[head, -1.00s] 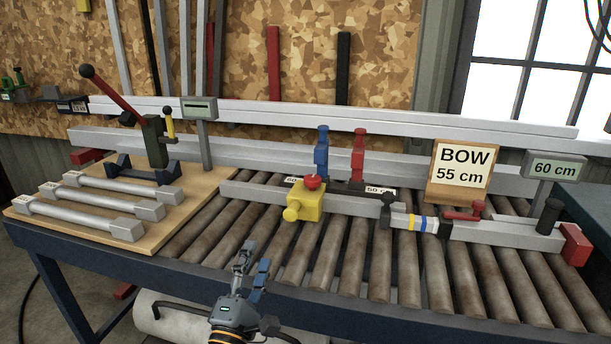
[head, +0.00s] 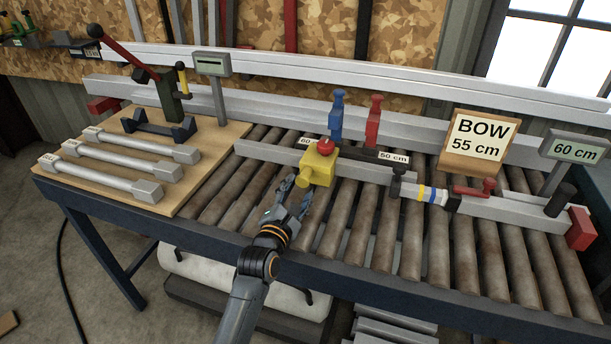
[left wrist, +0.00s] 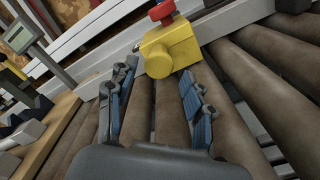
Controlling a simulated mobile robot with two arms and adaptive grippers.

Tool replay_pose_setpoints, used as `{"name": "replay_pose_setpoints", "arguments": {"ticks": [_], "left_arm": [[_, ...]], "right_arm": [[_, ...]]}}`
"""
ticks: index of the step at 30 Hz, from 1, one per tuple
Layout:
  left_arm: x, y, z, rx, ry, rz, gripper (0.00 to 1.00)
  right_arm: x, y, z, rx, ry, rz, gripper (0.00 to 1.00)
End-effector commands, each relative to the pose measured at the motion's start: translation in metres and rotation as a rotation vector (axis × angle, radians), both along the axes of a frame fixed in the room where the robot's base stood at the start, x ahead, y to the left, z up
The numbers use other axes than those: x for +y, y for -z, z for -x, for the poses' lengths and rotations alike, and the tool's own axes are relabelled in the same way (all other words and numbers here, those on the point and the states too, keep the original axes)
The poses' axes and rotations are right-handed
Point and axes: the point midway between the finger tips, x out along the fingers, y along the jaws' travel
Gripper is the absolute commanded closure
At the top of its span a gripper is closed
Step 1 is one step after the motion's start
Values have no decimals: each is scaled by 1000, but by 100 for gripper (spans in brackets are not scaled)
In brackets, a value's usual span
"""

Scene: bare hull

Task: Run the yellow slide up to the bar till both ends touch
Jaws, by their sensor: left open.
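The yellow slide (head: 317,166) with a red knob on top sits on the grey rail (head: 268,152) above the rollers. It also shows in the left wrist view (left wrist: 172,47), just ahead of the fingers. A metal bar (head: 432,194) with blue and yellow bands lies along the rail to the right, between a dark post and a red-handled clamp (head: 475,190). A clear gap separates the slide from the bar. My left gripper (head: 291,196) is open and empty, in front of and slightly left of the slide, apart from it. My right gripper is not seen.
A sign reading BOW 55 cm (head: 480,140) and a 60 cm display (head: 574,149) stand behind the right end. Blue (head: 337,117) and red (head: 374,121) upright stops stand behind the slide. A wooden board (head: 205,150) with several bars lies left.

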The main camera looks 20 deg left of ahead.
Motion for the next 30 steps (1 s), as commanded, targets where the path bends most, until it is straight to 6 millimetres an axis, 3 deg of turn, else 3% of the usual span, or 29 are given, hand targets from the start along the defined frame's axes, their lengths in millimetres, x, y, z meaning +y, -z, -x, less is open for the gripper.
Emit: {"name": "replay_pose_setpoints", "arguments": {"ticks": [3,9,22,28,30], "left_arm": [[-1,-1,-25,-3,0,-2,48],[-1,-1,-52,-2,-1,-3,48],[-2,0,-61,-1,0,-2,48],[-2,0,-60,-1,0,-2,89],[-2,0,-60,-1,0,-2,91]], "right_arm": [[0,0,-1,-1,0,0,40],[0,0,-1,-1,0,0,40],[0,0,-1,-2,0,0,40],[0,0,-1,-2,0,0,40],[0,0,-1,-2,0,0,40]]}}
